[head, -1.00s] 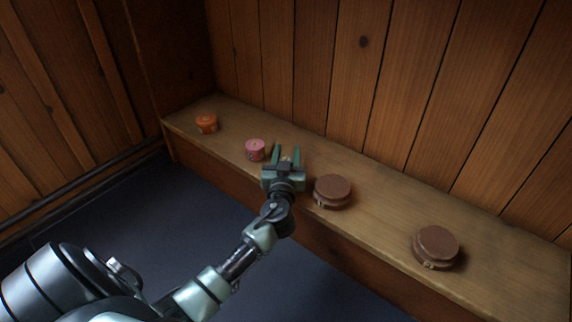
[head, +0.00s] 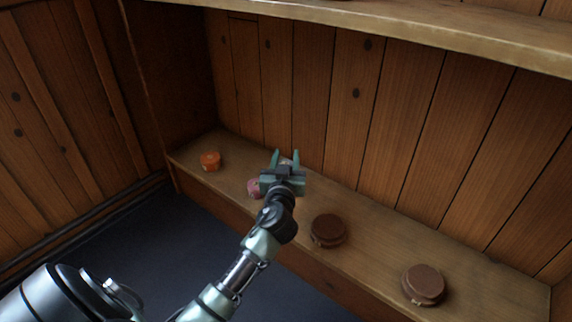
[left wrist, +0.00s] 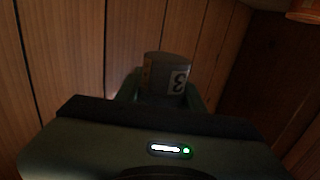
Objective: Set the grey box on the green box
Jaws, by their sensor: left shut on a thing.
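My left gripper (head: 286,160) is shut on the grey box (left wrist: 168,72), a short round grey piece with a white label marked 3. In the left wrist view the grey box sits between the two fingers. In the head view it is mostly hidden by the gripper, which is held above the lower shelf (head: 375,235), overlapping a pink spool in the picture. I see no green box in either view. My right gripper is not in view.
On the lower shelf stand an orange spool (head: 210,161), the partly hidden pink spool (head: 254,188) and two brown round spools (head: 328,231) (head: 424,285). An upper shelf (head: 400,35) crosses above, against the plank wall. The shelf between the spools is bare.

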